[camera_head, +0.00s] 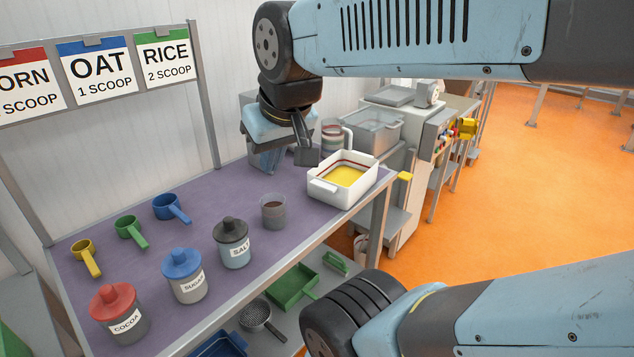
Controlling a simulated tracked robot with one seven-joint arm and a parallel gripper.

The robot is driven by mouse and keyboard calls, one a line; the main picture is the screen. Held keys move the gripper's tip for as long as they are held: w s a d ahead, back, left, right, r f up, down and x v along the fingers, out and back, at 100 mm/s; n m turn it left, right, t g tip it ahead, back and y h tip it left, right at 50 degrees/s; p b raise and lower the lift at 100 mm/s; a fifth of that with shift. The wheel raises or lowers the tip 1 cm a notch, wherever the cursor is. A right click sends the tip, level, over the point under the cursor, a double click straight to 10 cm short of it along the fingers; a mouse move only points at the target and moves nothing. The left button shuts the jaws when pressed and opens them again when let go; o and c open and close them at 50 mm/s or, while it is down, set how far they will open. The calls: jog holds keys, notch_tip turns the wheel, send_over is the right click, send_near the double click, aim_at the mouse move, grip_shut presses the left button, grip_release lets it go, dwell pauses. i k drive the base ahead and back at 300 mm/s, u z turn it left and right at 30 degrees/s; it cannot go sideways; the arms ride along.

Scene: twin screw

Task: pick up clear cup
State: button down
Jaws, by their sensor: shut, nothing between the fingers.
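A small clear cup (273,212) stands upright on the purple tabletop (200,216), near its front edge, right of the salt jar. It looks greyish, and I cannot tell whether anything is in it. My gripper (307,158) hangs above the back right of the table, behind the clear cup and apart from it. Its dark fingers are shut and hold nothing. Another see-through vessel with reddish bands (332,130) shows just right of my gripper, partly hidden by it.
A white tray with yellow contents (318,186) stands right of the clear cup. Salt (234,250), sugar (186,283) and cocoa (124,322) jars line the front. Blue (168,208), green (129,231) and yellow (85,256) scoops lie behind. The table's middle is clear.

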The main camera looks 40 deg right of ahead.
aim_at(272, 205)
jog(key=k, duration=1.15)
jog(key=z, duration=0.45)
jog(key=i, duration=0.75)
jog(key=u, duration=0.3)
